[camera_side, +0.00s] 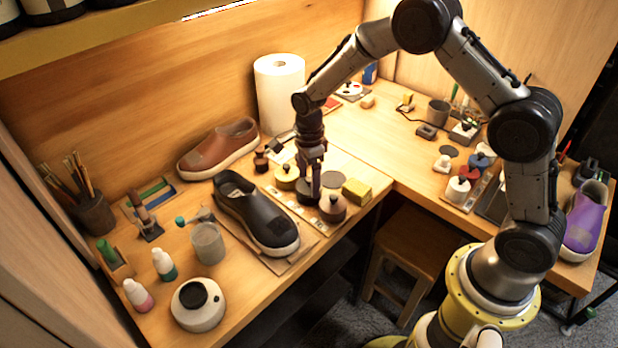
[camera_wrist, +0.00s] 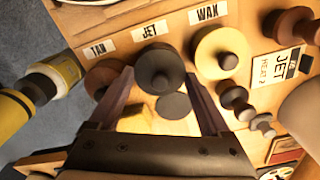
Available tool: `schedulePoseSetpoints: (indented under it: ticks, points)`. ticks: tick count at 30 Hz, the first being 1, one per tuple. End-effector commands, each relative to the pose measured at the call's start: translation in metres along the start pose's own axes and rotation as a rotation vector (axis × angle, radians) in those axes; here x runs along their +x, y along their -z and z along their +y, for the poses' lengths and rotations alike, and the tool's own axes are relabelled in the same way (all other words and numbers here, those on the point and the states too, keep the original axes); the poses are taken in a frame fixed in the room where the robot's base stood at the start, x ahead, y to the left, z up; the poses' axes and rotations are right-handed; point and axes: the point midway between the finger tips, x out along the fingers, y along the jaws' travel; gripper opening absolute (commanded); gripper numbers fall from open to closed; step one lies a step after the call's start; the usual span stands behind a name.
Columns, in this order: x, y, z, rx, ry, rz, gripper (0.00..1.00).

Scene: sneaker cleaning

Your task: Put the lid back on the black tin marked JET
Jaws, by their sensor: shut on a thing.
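The black round lid with a knob (camera_wrist: 160,66) shows between my fingertips in the wrist view, right beside the JET label (camera_wrist: 150,29). My gripper (camera_wrist: 160,76) is shut on it, one finger on each side. The black JET tin is hidden beneath the lid in the wrist view; I cannot tell whether the lid rests on it or hangs just above. In the side view my gripper (camera_side: 310,188) points straight down over the tin row, and its fingers and wrist cover most of the dark piece there.
The brown TAN tin (camera_side: 332,208) and cream WAX tin (camera_side: 286,177) stand close on either side, both with knobbed lids. A flat dark disc (camera_wrist: 173,105) and a yellow sponge (camera_side: 356,191) lie close by. A black shoe (camera_side: 257,213) stands to the left.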

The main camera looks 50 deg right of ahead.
Motion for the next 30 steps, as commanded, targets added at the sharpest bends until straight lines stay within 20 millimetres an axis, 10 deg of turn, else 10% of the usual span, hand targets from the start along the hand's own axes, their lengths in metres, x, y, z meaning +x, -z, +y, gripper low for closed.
schedulePoseSetpoints:
  ticks: [11, 12, 15, 30]
  points:
    - [0.0001, -0.0001, -0.0001, 0.000, 0.000, 0.000, 0.30]
    - [0.0001, -0.0001, -0.0001, 0.000, 0.000, 0.000, 0.83]
    - [0.0001, -0.0001, -0.0001, 0.000, 0.000, 0.000, 1.00]
    - [-0.0056, -0.0003, -0.0007, 0.000, 0.002, -0.001, 1.00]
